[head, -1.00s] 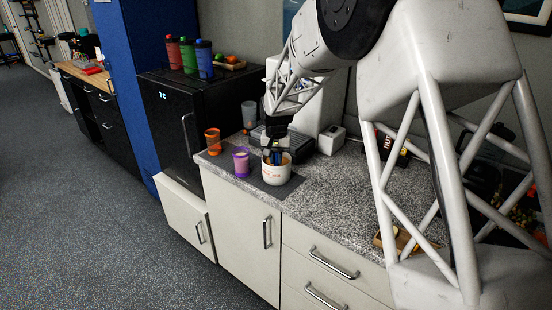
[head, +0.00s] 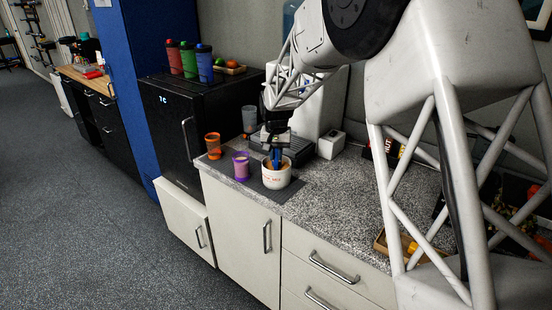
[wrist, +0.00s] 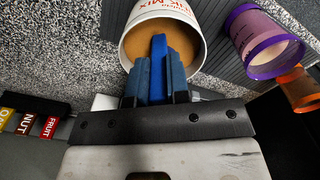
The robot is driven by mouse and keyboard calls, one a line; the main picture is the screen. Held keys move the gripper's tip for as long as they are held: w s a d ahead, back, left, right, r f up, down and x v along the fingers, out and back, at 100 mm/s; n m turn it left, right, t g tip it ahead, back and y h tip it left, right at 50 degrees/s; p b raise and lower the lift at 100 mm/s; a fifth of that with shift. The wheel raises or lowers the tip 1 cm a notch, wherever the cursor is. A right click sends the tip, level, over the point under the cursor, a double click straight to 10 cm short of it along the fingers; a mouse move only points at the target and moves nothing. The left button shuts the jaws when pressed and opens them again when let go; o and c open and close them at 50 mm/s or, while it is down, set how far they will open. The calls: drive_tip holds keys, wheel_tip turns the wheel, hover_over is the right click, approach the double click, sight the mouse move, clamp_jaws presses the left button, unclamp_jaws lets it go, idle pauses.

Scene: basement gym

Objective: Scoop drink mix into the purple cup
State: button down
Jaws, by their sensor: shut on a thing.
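A white tub of drink mix (head: 279,181) with red lettering stands on the counter. It also shows in the wrist view (wrist: 178,8), where tan powder fills its inside. My gripper (head: 277,151) is above the tub's mouth, pointing down. In the wrist view my gripper (wrist: 159,75) is shut on the blue handle of a scoop (wrist: 159,46), which reaches into the tub. The scoop's bowl is hidden. The purple cup (head: 240,166) stands upright just left of the tub. In the wrist view the purple cup (wrist: 247,28) shows something pale inside.
The tub and purple cup stand on a dark mat (head: 272,195). An orange cup (head: 213,145) is behind and left of the purple one. A clear grey cup (head: 249,117) and a white machine (head: 314,115) stand farther back.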

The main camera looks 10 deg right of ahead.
drive_tip(key=shift+r, duration=2.85)
drive_tip(key=w+a+r+n, duration=0.1)
drive_tip(key=a+n, duration=0.2)
drive_tip(key=a, duration=0.2)
drive_tip(key=w+a+r+n, duration=0.1)
drive_tip(key=w+a+n, duration=0.1)
drive_tip(key=a, duration=0.4)
drive_tip(key=shift+a+r+n, duration=0.25)
drive_tip(key=shift+n, duration=0.15)
drive_tip(key=shift+a+f, duration=0.1)
drive_tip(key=shift+f, duration=0.05)
drive_tip(key=s+a+f+t+h, duration=0.1)
drive_tip(key=a+f+t+h, duration=0.3)
drive_tip(key=h, duration=1.1)
drive_tip(key=shift+s+a+f+t, duration=0.4)
drive_tip(key=shift+a+f, duration=0.5)
drive_tip(key=shift+f, duration=0.6)
drive_tip(key=shift+d, duration=0.15)
